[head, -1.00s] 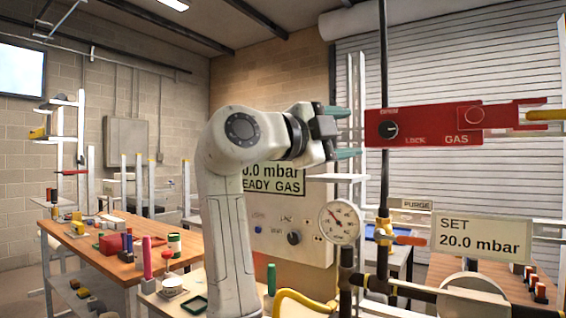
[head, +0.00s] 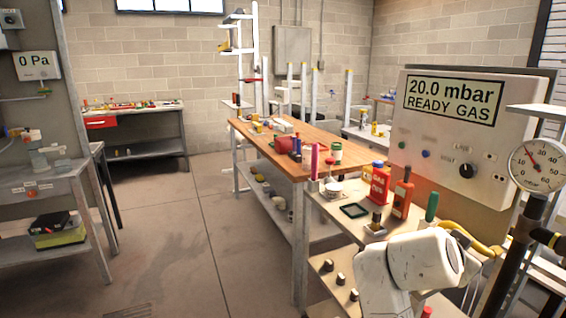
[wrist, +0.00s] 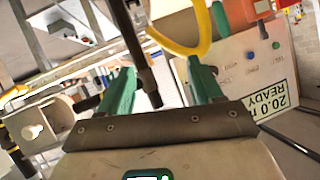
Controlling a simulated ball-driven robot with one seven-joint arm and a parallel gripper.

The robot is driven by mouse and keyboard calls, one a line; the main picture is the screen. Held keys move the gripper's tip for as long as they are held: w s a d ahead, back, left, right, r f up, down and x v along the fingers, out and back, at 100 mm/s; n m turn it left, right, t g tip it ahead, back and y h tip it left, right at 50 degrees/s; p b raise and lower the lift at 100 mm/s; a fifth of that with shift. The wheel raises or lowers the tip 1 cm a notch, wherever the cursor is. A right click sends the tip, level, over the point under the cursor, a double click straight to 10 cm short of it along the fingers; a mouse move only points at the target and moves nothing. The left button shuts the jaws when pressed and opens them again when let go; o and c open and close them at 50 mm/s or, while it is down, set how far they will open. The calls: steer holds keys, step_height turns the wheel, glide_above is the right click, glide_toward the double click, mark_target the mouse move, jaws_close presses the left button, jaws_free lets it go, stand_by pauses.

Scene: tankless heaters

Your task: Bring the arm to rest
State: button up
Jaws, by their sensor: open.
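My arm (head: 410,272) shows in the head view as a white link low at the right, in front of the cart and below the gas panel. The wrist view is turned, so the gas panel's display (wrist: 268,97) appears upside down at the right.
The gas panel (head: 440,150) reads 20.0 mbar, READY GAS. A round gauge (head: 536,165) on dark pipework stands at the right. A yellow hose (head: 470,240) runs close behind my arm. Bottles, including a red one (head: 380,185), stand on the cart. The floor (head: 190,230) at left is clear.

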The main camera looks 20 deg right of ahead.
steer(key=s+a+f+n+y+p, duration=0.1)
steer(key=s+a+f+n+y, duration=0.3)
steer(key=f, duration=0.3)
steer(key=s+a+f+n+g+y+p, duration=0.1)
steer(key=s+a+f+n+y+p, duration=0.1)
steer(key=s+a+f+n, duration=0.45)
steer(key=s+a+f+n+y+p, duration=0.15)
steer(key=s+f, duration=0.25)
steer(key=f, duration=0.5)
steer(key=s+a+f+n+g+y, duration=0.2)
steer(key=s+a+f+n+y, duration=0.1)
steer(key=s+a, duration=0.4)
steer(key=s+n+y, duration=0.1)
steer(key=s, duration=0.2)
steer(key=shift+s+a+f+p, duration=0.2)
steer(key=shift+s+f+p, duration=0.1)
steer(key=shift+s+p, duration=0.05)
